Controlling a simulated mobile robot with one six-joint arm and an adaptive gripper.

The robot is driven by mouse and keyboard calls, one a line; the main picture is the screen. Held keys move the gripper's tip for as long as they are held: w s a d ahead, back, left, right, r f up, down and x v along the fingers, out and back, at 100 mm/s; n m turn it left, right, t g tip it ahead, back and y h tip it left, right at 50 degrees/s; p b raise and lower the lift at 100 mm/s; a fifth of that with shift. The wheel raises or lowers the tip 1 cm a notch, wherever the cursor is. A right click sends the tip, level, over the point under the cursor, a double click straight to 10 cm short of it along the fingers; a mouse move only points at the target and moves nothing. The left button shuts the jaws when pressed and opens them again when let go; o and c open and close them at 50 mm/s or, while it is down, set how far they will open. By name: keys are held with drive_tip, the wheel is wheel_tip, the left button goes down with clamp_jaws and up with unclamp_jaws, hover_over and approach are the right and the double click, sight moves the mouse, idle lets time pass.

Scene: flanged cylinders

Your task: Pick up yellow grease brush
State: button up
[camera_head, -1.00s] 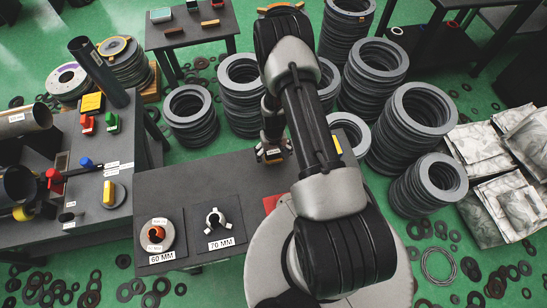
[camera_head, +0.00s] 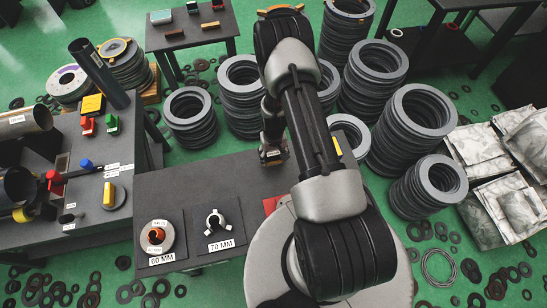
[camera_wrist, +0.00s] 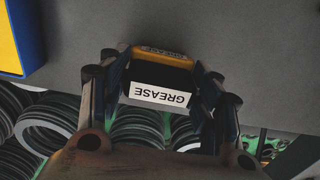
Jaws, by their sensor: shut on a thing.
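The yellow grease brush (camera_wrist: 160,50) is between the fingers of my gripper (camera_wrist: 160,88) in the wrist view. It shows a yellow edge, a dark body and a white label reading GREASE, upside down in this view. The fingers are shut on it from the left and right sides. In the camera_head view, my gripper (camera_head: 272,154) is low at the dark table's far edge, partly behind my arm. The brush is hardly visible there. I cannot tell whether it still touches the table.
The dark table (camera_head: 195,187) has free room left of my gripper. Two sizing plates, 60 MM (camera_head: 157,243) and 70 MM (camera_head: 214,228), are at its front. A blue-and-yellow object (camera_wrist: 20,38) lies close by in the wrist view. Stacks of grey rings (camera_head: 190,120) stand behind the table.

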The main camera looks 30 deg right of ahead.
sight(274, 153)
drive_tip(key=shift+r, duration=0.1)
wheel_tip(274, 153, up, 20)
drive_tip(key=p, duration=0.5)
drive_tip(key=o, duration=0.6)
drive_tip(key=c, duration=0.4)
